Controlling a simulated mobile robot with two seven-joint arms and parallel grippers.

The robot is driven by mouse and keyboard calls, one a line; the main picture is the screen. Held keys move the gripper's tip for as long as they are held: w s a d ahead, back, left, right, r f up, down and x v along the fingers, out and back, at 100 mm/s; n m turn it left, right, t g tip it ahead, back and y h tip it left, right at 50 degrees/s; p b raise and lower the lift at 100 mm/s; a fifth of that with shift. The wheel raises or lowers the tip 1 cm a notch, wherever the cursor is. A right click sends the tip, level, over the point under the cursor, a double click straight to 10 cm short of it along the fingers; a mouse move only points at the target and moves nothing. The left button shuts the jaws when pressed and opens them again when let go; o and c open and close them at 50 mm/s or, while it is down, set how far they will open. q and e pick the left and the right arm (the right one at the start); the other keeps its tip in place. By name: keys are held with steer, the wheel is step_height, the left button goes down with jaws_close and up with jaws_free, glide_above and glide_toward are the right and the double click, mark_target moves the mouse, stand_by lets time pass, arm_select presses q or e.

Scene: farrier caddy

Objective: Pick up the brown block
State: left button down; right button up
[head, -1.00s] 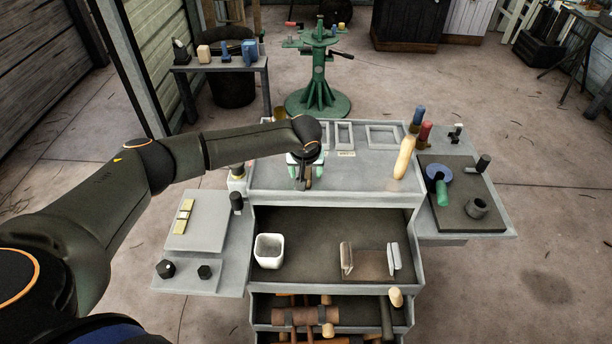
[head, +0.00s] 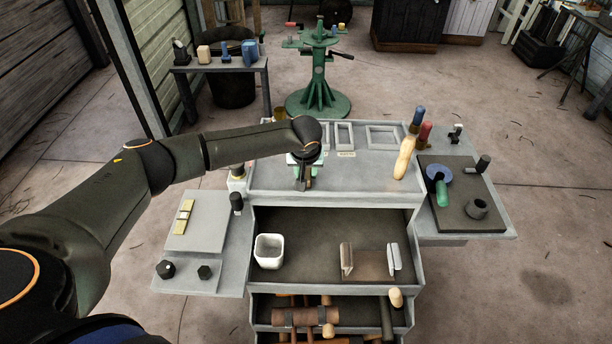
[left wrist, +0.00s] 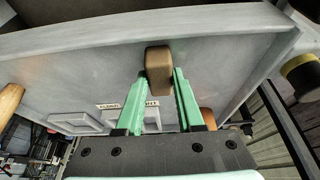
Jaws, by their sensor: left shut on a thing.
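The brown block (left wrist: 158,72) is a small rounded block, seen in the left wrist view between the tips of the two green fingers. My left gripper (left wrist: 160,85) is shut on it. In the head view my left gripper (head: 303,178) points down over the left part of the grey caddy top (head: 350,185). Only a small part of the block shows there, behind the fingers. I cannot tell whether the block touches the top. My right gripper is not in view.
A tan-handled tool (head: 404,158) stands at the caddy top's right. Below is an open drawer with a white cup (head: 269,251) and a brown holder (head: 372,264). Side shelves hold a pale board (head: 198,222) and a dark mat (head: 460,215). The top's middle is clear.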

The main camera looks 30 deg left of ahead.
mark_target(307, 169)
arm_select(q)
steer(key=shift+r, duration=0.15)
steer(key=shift+r, duration=0.2)
step_height(307, 169, up, 2)
steer(key=shift+r+p, duration=0.25)
steer(key=shift+p, duration=0.05)
steer(key=s+d+r+p, duration=0.2)
steer(key=s+d+r, duration=0.4)
steer(key=s+r, duration=0.4)
steer(key=shift+s+d, duration=0.35)
steer(key=shift+s, duration=0.85)
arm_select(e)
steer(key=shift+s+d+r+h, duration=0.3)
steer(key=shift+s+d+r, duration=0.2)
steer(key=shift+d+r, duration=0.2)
